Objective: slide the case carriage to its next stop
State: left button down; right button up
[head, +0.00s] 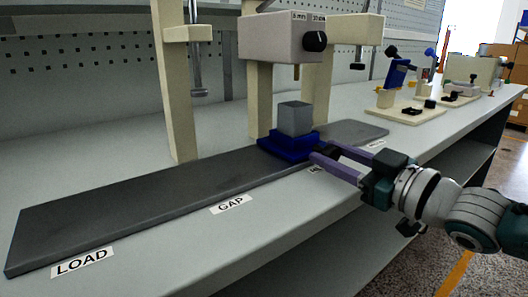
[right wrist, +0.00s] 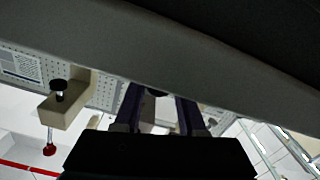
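The blue case carriage (head: 284,149) sits on the long dark grey track (head: 130,190), below the beige overhead unit, with a grey block-shaped case (head: 295,118) upright on it. It is well past the GAP label (head: 231,204). My right gripper (head: 321,150) reaches in from the right with its purple fingers apart, at the carriage's right side. In the right wrist view, a dark rounded part (right wrist: 156,92) shows between the spread fingers; I cannot tell whether they touch it. My left gripper is not in view.
The LOAD label (head: 82,262) marks the track's near left end. Another label by the gripper is partly hidden. Beige posts (head: 176,90) and an overhead unit (head: 280,37) with a black knob stand behind and above the track. Other fixtures (head: 395,82) stand farther right.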

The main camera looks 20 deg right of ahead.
jog(key=o, duration=0.4)
jog(key=p+v, duration=0.2)
jog(key=v, duration=0.8)
jog(key=shift+p, duration=0.35)
